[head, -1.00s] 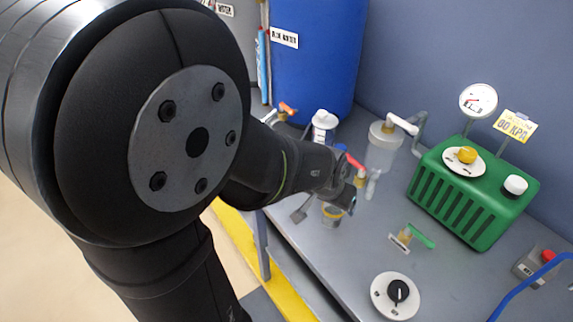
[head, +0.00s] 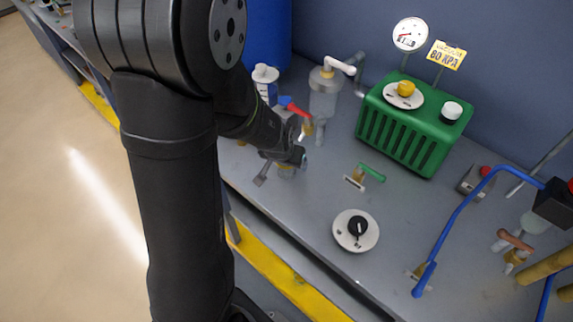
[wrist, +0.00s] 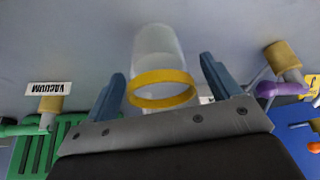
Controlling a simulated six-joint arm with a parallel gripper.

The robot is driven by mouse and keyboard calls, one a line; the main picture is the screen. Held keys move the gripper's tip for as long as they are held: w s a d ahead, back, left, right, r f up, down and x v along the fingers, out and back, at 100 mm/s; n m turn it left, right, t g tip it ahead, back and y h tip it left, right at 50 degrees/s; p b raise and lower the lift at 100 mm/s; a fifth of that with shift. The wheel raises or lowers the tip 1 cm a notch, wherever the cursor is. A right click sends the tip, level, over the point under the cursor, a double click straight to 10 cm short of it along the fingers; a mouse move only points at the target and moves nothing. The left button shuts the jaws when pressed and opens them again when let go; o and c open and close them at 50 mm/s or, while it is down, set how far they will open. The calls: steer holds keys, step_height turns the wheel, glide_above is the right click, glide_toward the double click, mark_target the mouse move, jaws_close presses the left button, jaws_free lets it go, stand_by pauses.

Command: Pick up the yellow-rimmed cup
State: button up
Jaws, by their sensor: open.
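The yellow-rimmed cup (wrist: 157,50) is a clear, whitish cup in the wrist view, with a yellow band (wrist: 161,77) around its rim. It lies between the two blue fingers of my gripper (wrist: 163,68), with a visible gap on each side. The fingers are apart and do not touch it. In the head view, my gripper (head: 294,160) is low over the grey bench, near its front edge. The cup there (head: 286,172) is mostly hidden by my gripper.
A grey bench (head: 315,215) carries a green vacuum unit (head: 405,130), a clear jar (head: 324,98), a red-handled valve (head: 298,108), a green-handled valve (head: 371,172) and a round dial (head: 356,231). Blue tubing (head: 450,225) stands at right.

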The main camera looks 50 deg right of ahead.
steer(key=shift+x, duration=1.1)
steer(key=c, duration=1.2)
steer(key=shift+r, duration=0.1)
